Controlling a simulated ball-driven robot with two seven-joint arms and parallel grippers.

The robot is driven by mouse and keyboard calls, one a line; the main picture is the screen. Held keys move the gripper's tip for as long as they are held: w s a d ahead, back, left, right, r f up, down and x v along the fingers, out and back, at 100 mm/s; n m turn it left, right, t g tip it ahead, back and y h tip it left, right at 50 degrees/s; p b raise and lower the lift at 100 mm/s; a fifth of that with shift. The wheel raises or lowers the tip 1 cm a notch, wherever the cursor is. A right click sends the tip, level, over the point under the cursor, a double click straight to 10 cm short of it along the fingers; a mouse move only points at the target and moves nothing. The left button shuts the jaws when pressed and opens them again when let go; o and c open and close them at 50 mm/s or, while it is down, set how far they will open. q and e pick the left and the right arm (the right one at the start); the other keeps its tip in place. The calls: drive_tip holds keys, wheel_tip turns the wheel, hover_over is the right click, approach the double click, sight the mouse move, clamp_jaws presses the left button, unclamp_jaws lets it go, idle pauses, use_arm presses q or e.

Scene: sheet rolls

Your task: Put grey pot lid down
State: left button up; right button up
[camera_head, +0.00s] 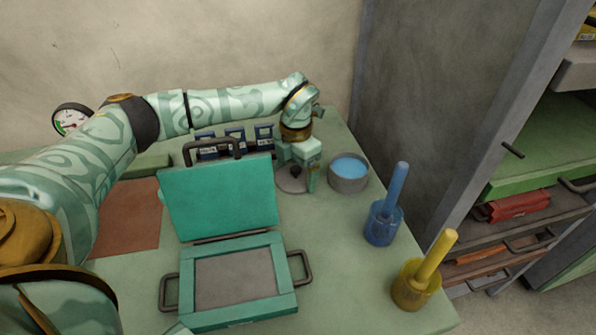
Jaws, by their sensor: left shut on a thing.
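The grey pot lid (290,184) is a flat disc with a dark knob, just left of the grey pot (348,182). The pot is open and holds blue liquid. My left gripper (301,177) reaches down from above and is shut on the lid by its knob. The fingers hide part of the lid. The lid is level and low over the green table (330,240); I cannot tell whether it touches the table. My right gripper is not in view.
An open teal hinged frame (220,198) stands close to the left of the lid. Small blue boxes (235,138) stand behind it. A blue pot with a stick (383,222) and a yellow one (411,287) stand along the right edge.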

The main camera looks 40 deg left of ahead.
sight(296, 168)
use_arm(q)
drive_tip(key=shift+r, duration=0.15)
drive_tip(key=o, duration=0.7)
drive_tip(key=shift+r, duration=0.2)
wheel_tip(296, 168, up, 12)
drive_tip(key=p, duration=0.5)
drive_tip(key=shift+f, duration=0.2)
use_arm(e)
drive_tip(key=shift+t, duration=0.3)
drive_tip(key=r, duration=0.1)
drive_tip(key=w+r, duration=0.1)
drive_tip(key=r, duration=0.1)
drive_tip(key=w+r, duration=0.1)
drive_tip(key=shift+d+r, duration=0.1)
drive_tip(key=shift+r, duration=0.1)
